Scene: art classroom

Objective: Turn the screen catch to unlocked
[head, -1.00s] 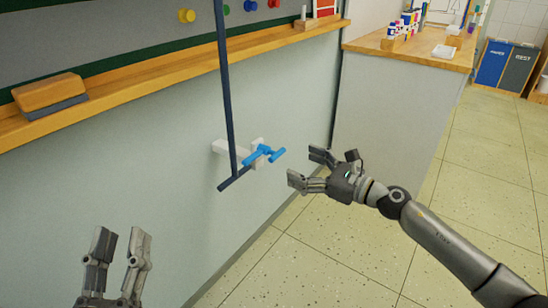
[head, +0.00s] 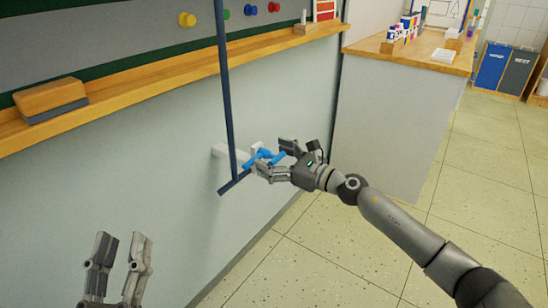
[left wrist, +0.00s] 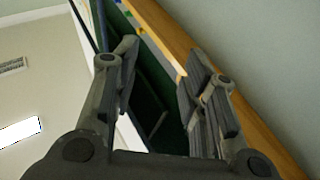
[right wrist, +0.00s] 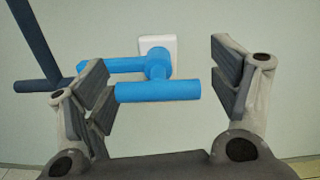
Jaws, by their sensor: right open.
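The blue screen catch (right wrist: 157,91) has a T-shaped handle and sits on a white wall mount (right wrist: 160,43). In the head view the catch (head: 262,155) is beside the lower end of the dark blue screen bar (head: 228,100). My right gripper (head: 272,158) is open at the catch. In the right wrist view the blue crossbar lies between the open fingers of my right gripper (right wrist: 160,85), closer to the left finger. I cannot tell whether they touch. My left gripper (head: 125,240) is open and empty, low at the left; it also shows in the left wrist view (left wrist: 155,70).
A wooden ledge (head: 150,97) with an eraser block (head: 50,98) runs along the wall above. A counter (head: 420,52) with paint bottles stands at the back right.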

